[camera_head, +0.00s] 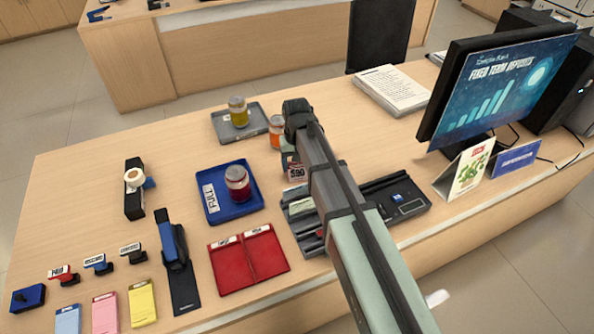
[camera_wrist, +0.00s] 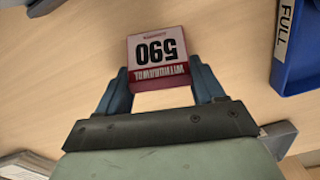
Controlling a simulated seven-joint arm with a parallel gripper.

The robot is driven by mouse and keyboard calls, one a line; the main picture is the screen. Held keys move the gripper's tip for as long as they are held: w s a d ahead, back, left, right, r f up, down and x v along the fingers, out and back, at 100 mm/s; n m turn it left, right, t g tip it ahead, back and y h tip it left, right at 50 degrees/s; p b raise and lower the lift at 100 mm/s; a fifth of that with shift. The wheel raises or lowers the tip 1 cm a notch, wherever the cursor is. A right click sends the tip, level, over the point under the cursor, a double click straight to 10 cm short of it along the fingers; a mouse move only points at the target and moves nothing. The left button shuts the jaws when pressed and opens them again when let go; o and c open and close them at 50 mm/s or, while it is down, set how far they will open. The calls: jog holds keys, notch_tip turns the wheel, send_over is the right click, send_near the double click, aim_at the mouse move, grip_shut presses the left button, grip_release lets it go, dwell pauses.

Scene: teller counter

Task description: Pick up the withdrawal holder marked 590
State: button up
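The withdrawal holder marked 590 (camera_head: 297,172) is a small red and white block, partly hidden behind my arm in the head view, on or just above the counter. In the wrist view the holder (camera_wrist: 158,58) shows its face with black 590 upside down, slightly tilted. My gripper (camera_wrist: 159,75) has one blue-grey finger on each side of its lower part. The fingers look close against its sides, but firm contact is not clear. In the head view my gripper (camera_head: 288,158) is largely hidden by the wrist.
A blue tray (camera_head: 213,216) with a red jar lies left of the gripper; a grey tray (camera_head: 256,112) with a yellow jar lies behind. An orange jar (camera_head: 276,134) stands close by. A dark cash tray (camera_head: 418,203) is under my arm; red folders (camera_head: 247,285) lie in front.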

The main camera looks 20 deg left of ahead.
jog(key=c, duration=0.5)
jog(key=shift+o, duration=0.2)
